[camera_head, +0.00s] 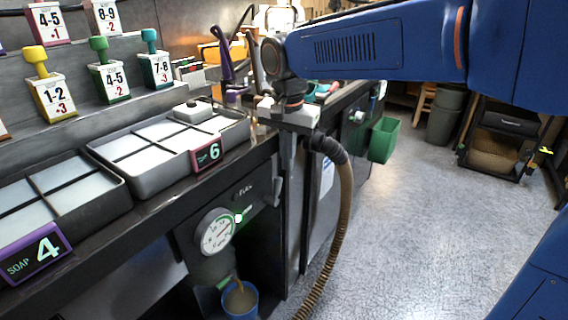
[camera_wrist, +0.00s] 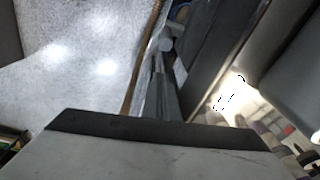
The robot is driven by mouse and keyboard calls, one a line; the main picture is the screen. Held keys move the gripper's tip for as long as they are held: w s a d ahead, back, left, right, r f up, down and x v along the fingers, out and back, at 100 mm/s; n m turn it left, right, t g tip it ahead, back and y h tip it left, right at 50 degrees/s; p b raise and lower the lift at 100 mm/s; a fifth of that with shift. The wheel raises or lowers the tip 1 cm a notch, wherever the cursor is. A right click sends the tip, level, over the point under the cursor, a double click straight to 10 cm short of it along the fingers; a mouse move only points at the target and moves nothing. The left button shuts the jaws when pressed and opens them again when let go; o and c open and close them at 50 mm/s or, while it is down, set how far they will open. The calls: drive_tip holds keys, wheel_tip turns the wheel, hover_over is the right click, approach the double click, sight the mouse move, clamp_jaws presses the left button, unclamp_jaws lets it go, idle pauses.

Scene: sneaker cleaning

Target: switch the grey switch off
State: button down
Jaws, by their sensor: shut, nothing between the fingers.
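A grey lever-like part (camera_head: 276,187), which I take for the grey switch, stands at the right end of the dark front panel in the head view, below the counter edge. Which way it is set is hard to tell. My gripper (camera_head: 290,115) is above and a little right of it, at the counter's edge, at the end of my blue arm. It is shut and empty. In the wrist view a pale block with a dark edge fills the bottom. Beyond it is a narrow grey upright part (camera_wrist: 165,85); I cannot tell if this is the switch. No contact is visible.
A round gauge (camera_head: 217,232) is on the panel, above a blue cup (camera_head: 240,299). A ribbed brown hose (camera_head: 343,210) hangs right of the panel. Soap tray 6 (camera_head: 120,180) and soap tray 4 (camera_head: 125,205) line the counter.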

wheel_tip(320, 180, up, 10)
drive_tip(key=s, duration=0.1)
drive_tip(key=shift+s+a+f, duration=0.15)
drive_tip(key=shift+s+a, duration=0.15)
drive_tip(key=shift+s, duration=0.1)
